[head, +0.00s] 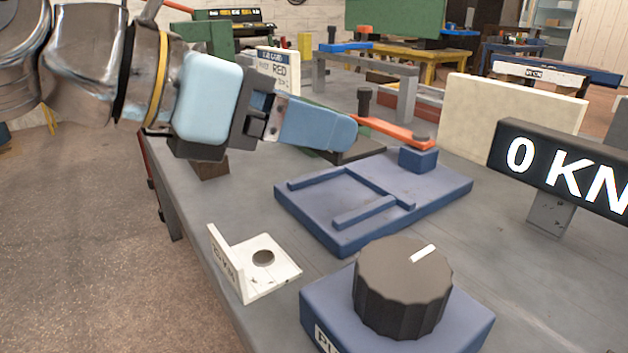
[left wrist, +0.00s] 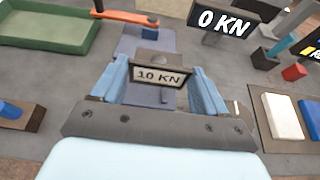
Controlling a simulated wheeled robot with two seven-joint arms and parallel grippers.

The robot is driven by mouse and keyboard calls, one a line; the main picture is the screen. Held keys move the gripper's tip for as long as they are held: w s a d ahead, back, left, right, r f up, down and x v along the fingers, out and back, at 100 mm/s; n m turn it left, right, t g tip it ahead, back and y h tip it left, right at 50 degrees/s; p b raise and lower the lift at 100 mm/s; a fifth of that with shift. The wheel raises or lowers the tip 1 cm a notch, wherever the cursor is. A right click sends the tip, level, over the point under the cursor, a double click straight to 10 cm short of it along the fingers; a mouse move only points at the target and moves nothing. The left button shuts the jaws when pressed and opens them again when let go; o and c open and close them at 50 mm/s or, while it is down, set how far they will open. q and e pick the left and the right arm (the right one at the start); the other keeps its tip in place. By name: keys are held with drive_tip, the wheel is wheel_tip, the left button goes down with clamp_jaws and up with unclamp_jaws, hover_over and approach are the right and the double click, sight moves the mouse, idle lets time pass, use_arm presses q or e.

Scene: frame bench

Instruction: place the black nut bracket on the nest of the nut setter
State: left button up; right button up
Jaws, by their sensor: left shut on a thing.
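My left gripper (head: 350,135) reaches in from the left in the head view, above the bench and behind the blue fixture's left part. In the left wrist view its two blue fingers (left wrist: 165,85) are shut on the black nut bracket (left wrist: 150,58), whose label reads 10 KN. In the head view the finger hides most of the bracket; a dark edge (head: 360,151) shows below it. The nut setter's blue base (head: 445,187) carries raised rails around a nest (head: 330,194), which looks empty. The bracket appears above the bench, apart from the nest. My right gripper is not in view.
A white bracket (head: 275,282) with a hole stands at the bench's front left edge. A black knob (head: 402,285) on a blue box is in front. An orange arm (head: 395,128) lies behind the nest. A 0 KN display (head: 570,170) stands right. A green tray (left wrist: 45,28) shows in the wrist view.

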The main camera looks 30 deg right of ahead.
sight(311, 207)
use_arm(q)
drive_tip(key=f, duration=0.1)
drive_tip(key=w+d+f, duration=0.1)
drive_tip(key=f, duration=0.1)
drive_tip(key=shift+w+d+b, duration=0.3)
drive_tip(key=shift+d+b, duration=0.05)
drive_tip(key=f, duration=0.1)
drive_tip(key=f+b, duration=0.1)
drive_tip(key=f, duration=0.1)
drive_tip(key=f+b, duration=0.1)
drive_tip(key=shift+w+d+f, duration=0.2)
drive_tip(key=shift+w+d, duration=0.15)
drive_tip(key=shift+d, duration=0.05)
drive_tip(key=shift+r, duration=0.1)
drive_tip(key=o, duration=1.2)
drive_tip(key=shift+f, duration=0.2)
drive_tip(key=shift+c, duration=0.2)
